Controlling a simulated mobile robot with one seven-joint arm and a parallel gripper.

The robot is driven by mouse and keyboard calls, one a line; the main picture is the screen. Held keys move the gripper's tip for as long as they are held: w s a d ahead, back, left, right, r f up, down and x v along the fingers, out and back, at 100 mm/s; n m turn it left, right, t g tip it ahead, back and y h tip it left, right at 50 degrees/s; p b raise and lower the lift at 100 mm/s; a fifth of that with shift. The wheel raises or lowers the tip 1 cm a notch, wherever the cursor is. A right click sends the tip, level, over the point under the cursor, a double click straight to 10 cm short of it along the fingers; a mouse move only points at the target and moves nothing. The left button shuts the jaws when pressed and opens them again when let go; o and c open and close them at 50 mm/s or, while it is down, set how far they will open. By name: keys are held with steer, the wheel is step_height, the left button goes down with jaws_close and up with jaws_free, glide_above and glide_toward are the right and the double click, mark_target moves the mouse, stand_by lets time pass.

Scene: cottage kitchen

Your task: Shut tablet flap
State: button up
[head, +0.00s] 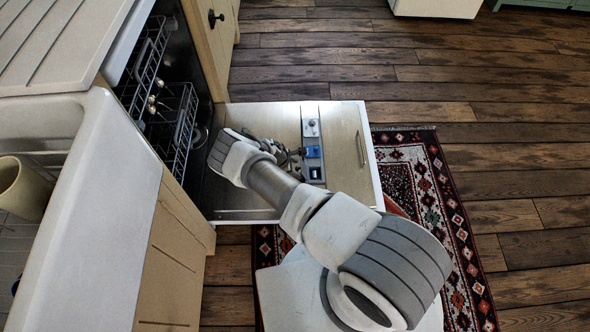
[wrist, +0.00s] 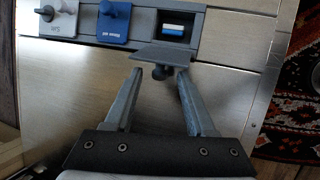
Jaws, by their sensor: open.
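The tablet flap (wrist: 152,55) is a grey plate standing open at the edge of the tablet compartment (wrist: 191,29) in the wrist view. A dark round knob (wrist: 160,72) is on its near side. A blue and white tablet (wrist: 180,29) lies in the compartment. My gripper (wrist: 159,73) is open, its fingertips on either side of the knob; contact is unclear. In the head view my gripper (head: 292,153) is at the dispenser strip (head: 313,133) on the lowered dishwasher door (head: 345,125), and the flap cannot be made out.
A blue lid (wrist: 113,24) and a grey lid (wrist: 59,20), both with knobs, sit left of the compartment and look shut. Dishwasher racks (head: 178,125) are inside at left. A patterned rug (head: 430,190) lies under the door. Wooden floor (head: 500,130) is clear to the right.

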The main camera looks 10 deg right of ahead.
steer(key=shift+w+d+f, duration=0.1)
steer(key=shift+d+f, duration=0.05)
steer(key=shift+f, duration=0.1)
jaws_close()
steer(key=shift+r, duration=0.15)
